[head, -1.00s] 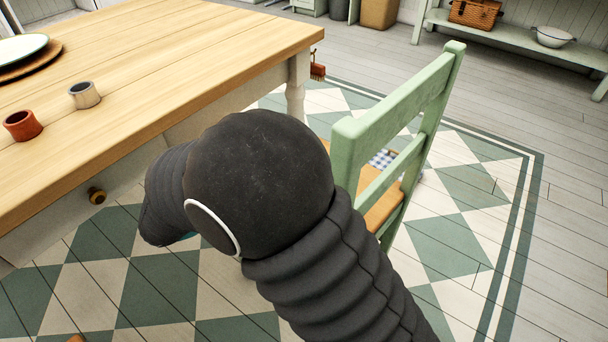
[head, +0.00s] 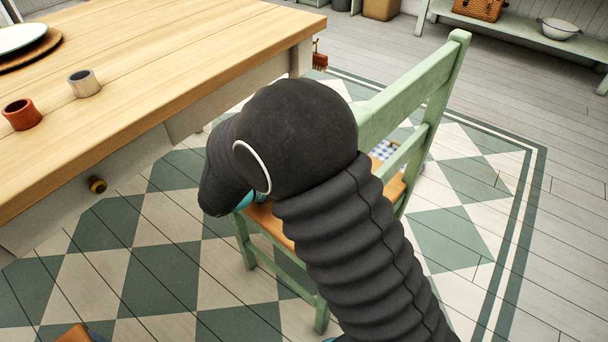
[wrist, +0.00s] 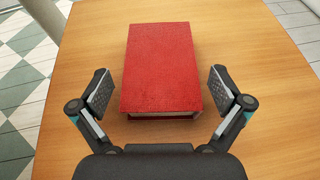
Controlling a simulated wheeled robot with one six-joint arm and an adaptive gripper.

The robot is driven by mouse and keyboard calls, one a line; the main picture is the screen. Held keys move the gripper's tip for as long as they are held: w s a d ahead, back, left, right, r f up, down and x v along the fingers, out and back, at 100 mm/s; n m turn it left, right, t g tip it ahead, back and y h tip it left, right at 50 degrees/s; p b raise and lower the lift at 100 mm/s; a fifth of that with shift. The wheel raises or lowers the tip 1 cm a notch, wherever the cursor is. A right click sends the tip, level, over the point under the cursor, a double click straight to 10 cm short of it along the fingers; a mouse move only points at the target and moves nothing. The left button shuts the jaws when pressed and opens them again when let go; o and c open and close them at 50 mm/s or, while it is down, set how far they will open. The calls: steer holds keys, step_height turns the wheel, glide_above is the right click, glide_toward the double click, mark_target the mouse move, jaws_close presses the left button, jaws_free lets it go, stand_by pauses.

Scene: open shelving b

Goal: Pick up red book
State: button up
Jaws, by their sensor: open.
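The red book (wrist: 160,66) lies flat on a wooden chair seat (wrist: 252,75) in the wrist view, its near page edge facing me. My gripper (wrist: 160,92) is open, with one finger pad on the left of the book and one on the right. Gaps show between both pads and the book's sides. In the head view, my arm hides the book and my gripper. The green chair (head: 425,110) stands beside the table, and part of its seat shows behind my arm.
The wooden table (head: 170,60) is at the left, with a terracotta cup (head: 22,115), a grey cup (head: 84,84) and a plate (head: 18,38) on it. The chair's backrest rises right of my arm. A low bench (head: 520,28) stands at the back right. Floor at the right is clear.

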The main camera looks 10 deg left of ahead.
steer(key=shift+x, duration=0.95)
steer(key=c, duration=1.2)
